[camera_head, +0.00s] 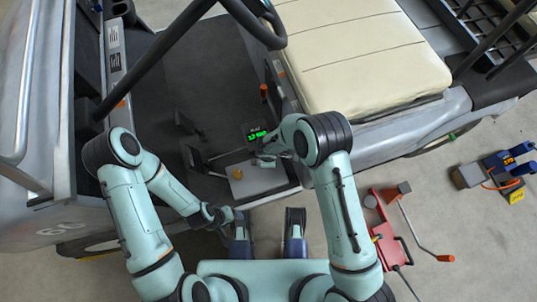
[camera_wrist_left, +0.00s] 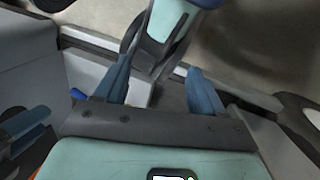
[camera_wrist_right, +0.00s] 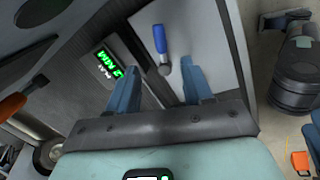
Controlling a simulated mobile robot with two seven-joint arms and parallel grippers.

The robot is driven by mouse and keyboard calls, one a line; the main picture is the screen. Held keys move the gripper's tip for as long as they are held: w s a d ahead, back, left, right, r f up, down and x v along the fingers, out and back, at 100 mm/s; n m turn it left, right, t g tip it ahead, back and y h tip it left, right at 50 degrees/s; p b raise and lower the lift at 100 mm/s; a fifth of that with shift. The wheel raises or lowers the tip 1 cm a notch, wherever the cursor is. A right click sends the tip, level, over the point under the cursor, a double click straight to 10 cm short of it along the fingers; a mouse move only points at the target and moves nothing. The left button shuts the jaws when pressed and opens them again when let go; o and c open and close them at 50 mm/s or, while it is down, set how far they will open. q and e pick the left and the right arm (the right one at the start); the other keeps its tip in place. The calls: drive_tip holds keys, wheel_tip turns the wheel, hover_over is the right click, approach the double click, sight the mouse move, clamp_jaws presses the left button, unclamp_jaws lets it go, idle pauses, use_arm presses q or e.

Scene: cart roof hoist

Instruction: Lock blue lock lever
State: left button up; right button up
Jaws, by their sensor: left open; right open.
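The blue lock lever (camera_wrist_right: 160,42) shows in the right wrist view, its blue handle on a grey pivot against a pale grey panel (camera_wrist_right: 203,35). My right gripper (camera_wrist_right: 161,88) is open, with its fingers either side below the pivot; nothing is between them, and I cannot tell the distance to the lever. In the head view my right arm and gripper (camera_head: 268,152) cover this spot, and the lever is not clear. My left gripper (camera_wrist_left: 160,86) is open and empty near the cart's floor edge; it also shows in the head view (camera_head: 228,217).
A display with green digits (camera_wrist_right: 108,66) is beside the panel. An orange-tipped lever (camera_head: 263,90) stands by the cream seat (camera_head: 360,60). The steering wheel and column (camera_head: 165,55) cross the upper left. A red jack (camera_head: 390,245) lies on the floor at right.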

drive_tip(key=f, duration=0.3)
drive_tip(key=w+f+b, duration=0.1)
drive_tip(key=f, duration=0.2)
drive_tip(key=w+f+b, duration=0.1)
drive_tip(key=f, duration=0.3)
drive_tip(key=shift+d, duration=0.1)
drive_tip(key=shift+w+f, duration=0.1)
drive_tip(key=shift+f, duration=0.35)
use_arm(q)
drive_tip(key=shift+t+y, duration=0.4)
drive_tip(key=shift+t, duration=0.2)
drive_tip(key=w+f, duration=0.1)
drive_tip(key=w+a+f, duration=0.2)
drive_tip(key=w, duration=0.1)
drive_tip(key=shift+f, duration=0.15)
use_arm(e)
clamp_jaws()
